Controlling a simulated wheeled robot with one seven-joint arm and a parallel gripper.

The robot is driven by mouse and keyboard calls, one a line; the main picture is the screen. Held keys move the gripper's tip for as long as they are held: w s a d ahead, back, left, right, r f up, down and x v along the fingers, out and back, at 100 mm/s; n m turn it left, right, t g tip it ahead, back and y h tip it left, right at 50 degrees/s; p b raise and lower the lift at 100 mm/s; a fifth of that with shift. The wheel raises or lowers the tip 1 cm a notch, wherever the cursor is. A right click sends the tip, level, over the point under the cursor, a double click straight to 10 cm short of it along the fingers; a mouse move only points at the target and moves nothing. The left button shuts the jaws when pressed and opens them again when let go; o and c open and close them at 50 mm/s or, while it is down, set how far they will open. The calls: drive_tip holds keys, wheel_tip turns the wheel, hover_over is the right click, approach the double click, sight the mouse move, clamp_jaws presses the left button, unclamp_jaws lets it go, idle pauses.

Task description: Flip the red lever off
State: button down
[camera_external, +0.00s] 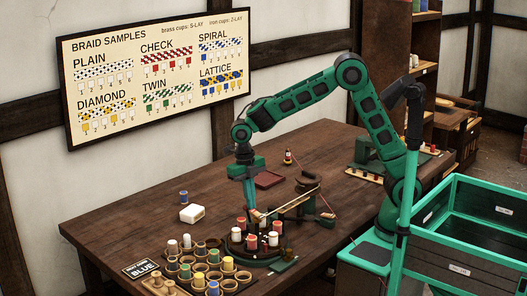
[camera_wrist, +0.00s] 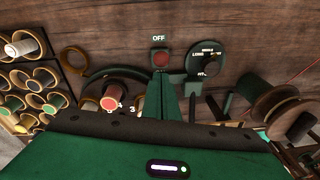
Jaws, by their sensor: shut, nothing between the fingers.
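The red lever's knob (camera_wrist: 161,58) shows in the wrist view on a dark mount, just below a small sign (camera_wrist: 159,38) reading OFF. My gripper (camera_wrist: 172,80) is shut and empty, its green fingers pointing at the lever from just below it in that view. I cannot tell whether they touch. In the external view my gripper (camera_external: 251,206) points down at the braiding machine (camera_external: 262,250) on the table. I cannot pick out the lever there. How the lever is tilted is hard to judge.
A dark dial (camera_wrist: 208,58) stands right of the lever. Bobbins with red and white tops (camera_external: 273,238) surround the gripper's tip. A wooden rack of spools (camera_external: 185,285) is at the front.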

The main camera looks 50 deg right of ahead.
drive_tip(key=shift+w+r, duration=0.1)
drive_tip(key=shift+w, duration=0.8)
drive_tip(key=shift+w+d, duration=0.1)
drive_tip(key=shift+w, duration=0.2)
drive_tip(key=shift+r, duration=0.15)
drive_tip(key=shift+w+r, duration=0.2)
wheel_tip(320, 180, up, 9)
drive_tip(key=w+a, duration=0.1)
drive_tip(key=shift+w, duration=0.35)
drive_tip(key=shift+f, duration=0.1)
